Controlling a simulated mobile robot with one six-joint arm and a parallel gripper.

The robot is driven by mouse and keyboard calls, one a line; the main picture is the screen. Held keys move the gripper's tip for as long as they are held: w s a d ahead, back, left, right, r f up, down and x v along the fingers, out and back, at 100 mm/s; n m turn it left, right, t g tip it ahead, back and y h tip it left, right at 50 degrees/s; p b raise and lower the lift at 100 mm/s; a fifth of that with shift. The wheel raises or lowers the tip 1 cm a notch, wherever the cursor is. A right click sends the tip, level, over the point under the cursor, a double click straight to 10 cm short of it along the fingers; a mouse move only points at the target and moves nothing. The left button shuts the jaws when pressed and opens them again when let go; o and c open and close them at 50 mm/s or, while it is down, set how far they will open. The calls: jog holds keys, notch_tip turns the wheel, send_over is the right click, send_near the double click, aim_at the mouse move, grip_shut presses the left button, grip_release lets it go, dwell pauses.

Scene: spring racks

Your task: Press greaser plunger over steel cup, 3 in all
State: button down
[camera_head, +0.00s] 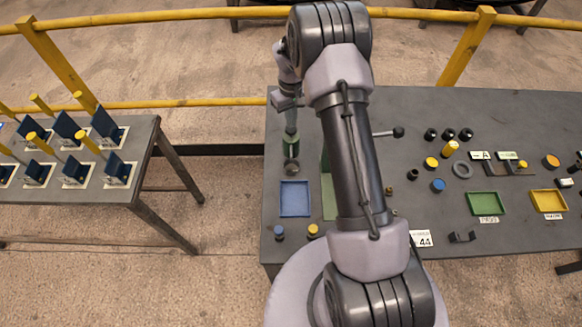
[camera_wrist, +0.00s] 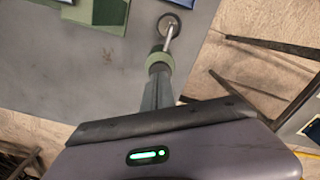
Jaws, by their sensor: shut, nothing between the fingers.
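My gripper (camera_wrist: 157,70) points down with its fingers shut and empty. In the wrist view, a green round part (camera_wrist: 158,58) with a thin steel rod sits right at my fingertips; I cannot tell whether they touch it. I take this to be the greaser plunger. The rod runs toward a small dark round cup with a grey inside (camera_wrist: 168,25), probably the steel cup. In the head view, the green part (camera_head: 291,137) shows below my gripper, with a dark round piece (camera_head: 291,167) by its lower end. Whether the cup holds anything is too small to tell.
A blue tray (camera_head: 295,198) lies in front of the greaser. Green (camera_head: 487,204) and yellow (camera_head: 548,201) trays and several small parts lie at the right. Another table with spring racks (camera_head: 75,170) is at the left.

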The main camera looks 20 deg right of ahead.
jog(key=shift+f, duration=0.15)
jog(key=shift+f+b, duration=1.1)
jog(key=shift+f, duration=0.25)
jog(key=shift+r, duration=0.1)
jog(key=shift+r+p, duration=1.05)
jog(key=shift+r, duration=0.45)
jog(key=shift+f, duration=0.25)
